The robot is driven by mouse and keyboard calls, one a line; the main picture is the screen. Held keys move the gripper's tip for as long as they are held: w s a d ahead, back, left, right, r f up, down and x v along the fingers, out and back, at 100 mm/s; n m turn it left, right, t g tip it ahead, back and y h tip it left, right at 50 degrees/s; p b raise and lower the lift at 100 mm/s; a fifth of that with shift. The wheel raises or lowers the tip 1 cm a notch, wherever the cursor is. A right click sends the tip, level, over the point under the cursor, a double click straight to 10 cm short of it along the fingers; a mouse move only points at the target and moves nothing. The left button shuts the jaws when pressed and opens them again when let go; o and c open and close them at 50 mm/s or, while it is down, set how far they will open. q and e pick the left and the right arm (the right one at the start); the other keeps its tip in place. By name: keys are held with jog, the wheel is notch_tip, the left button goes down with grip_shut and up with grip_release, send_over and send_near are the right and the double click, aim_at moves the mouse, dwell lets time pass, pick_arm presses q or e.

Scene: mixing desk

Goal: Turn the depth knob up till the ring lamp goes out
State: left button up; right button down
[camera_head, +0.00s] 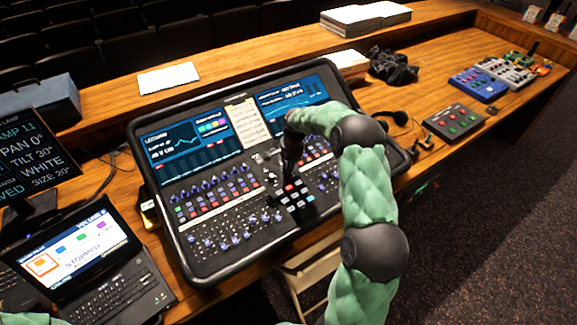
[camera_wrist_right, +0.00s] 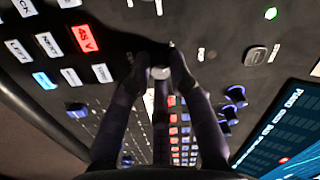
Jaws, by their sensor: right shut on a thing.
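My right gripper (camera_head: 290,158) reaches down onto the mixing desk (camera_head: 140,150), right of its middle; my arm hides part of the panel there. In the right wrist view its two dark fingers (camera_wrist_right: 159,66) are closed on either side of a small pale grey knob (camera_wrist_right: 158,73). I cannot read a label for this knob. A small round green lamp (camera_wrist_right: 271,13) is lit on the panel in the wrist view. I cannot tell whether it is the ring lamp, and no lit ring shows clearly around the held knob. My left gripper is not in view.
Red, white and blue buttons (camera_wrist_right: 85,39) and blue knobs (camera_wrist_right: 235,95) lie close around the fingers. A laptop (camera_head: 90,255) stands left of the desk. A small button box (camera_head: 455,122) and a blue device (camera_head: 478,84) are at the right.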

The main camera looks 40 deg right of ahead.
aim_at(292, 174)
jog(key=shift+d, duration=0.1)
jog(key=c, duration=1.1)
grip_release()
jog(key=shift+c, duration=0.2)
jog(key=shift+r, duration=0.1)
notch_tip(292, 174, up, 12)
jog(key=s, duration=0.1)
jog(key=shift+s+d, duration=0.2)
jog(key=shift+s, duration=0.05)
